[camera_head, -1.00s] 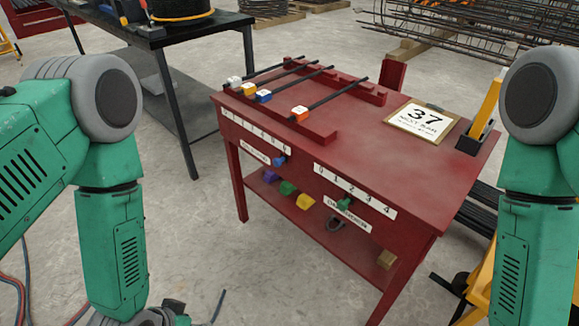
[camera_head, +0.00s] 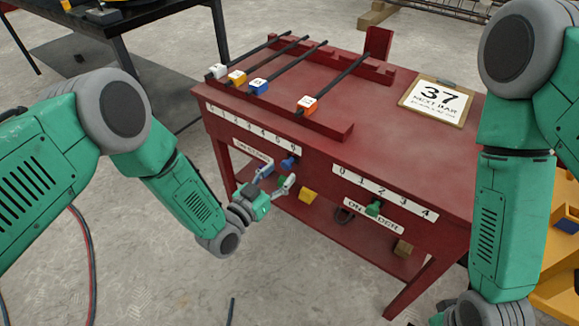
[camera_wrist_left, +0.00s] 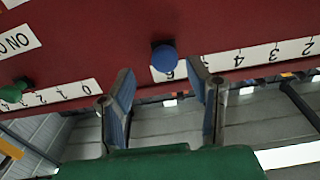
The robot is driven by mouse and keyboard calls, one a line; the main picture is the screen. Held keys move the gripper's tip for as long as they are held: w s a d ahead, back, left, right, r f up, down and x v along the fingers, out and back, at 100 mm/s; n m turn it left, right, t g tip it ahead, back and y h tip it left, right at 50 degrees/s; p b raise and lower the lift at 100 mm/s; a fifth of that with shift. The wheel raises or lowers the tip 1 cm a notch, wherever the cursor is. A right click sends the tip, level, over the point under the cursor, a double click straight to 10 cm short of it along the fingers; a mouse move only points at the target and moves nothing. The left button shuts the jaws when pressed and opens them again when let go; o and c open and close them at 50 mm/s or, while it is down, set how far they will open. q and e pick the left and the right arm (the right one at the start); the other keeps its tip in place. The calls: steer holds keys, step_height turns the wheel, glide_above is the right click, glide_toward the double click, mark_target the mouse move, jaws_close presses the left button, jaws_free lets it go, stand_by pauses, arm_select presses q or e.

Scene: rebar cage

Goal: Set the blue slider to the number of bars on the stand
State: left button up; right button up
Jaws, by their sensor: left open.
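The blue slider (camera_head: 289,163) sits on the front of the red table, below the 6 at the right end of its number strip (camera_head: 250,128). In the left wrist view, the blue knob (camera_wrist_left: 164,58) is beside the 6, ahead of and between my fingers. My left gripper (camera_head: 279,178) is open and empty just in front of the knob; no contact shows. Several dark bars lie across the red stand (camera_head: 320,122) on the tabletop, with white, yellow, blue (camera_head: 259,86) and orange (camera_head: 307,104) end caps. My right gripper is out of view.
A green slider (camera_head: 373,208) sits right of the blue one, under a 0 to 4 strip. A clipboard reading 37 (camera_head: 437,100) lies on the tabletop. A yellow block (camera_head: 308,196) is on the lower shelf. Open floor lies front left.

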mark_target(283, 167)
arm_select(q)
steer(key=w, duration=0.3)
steer(key=shift+d+b, duration=0.3)
steer(key=shift+w+d, duration=0.15)
steer(key=shift+w, duration=0.05)
steer(key=shift+w+d, duration=0.1)
steer(key=shift+d, duration=0.75)
steer(key=shift+c, duration=0.3)
steer(key=c, duration=0.7)
steer(key=shift+a+f, duration=0.1)
steer(key=shift+a, duration=0.15)
jaws_close()
steer(key=shift+w+a+f, duration=0.1)
steer(key=shift+a+f, duration=0.05)
steer(key=shift+a, duration=0.1)
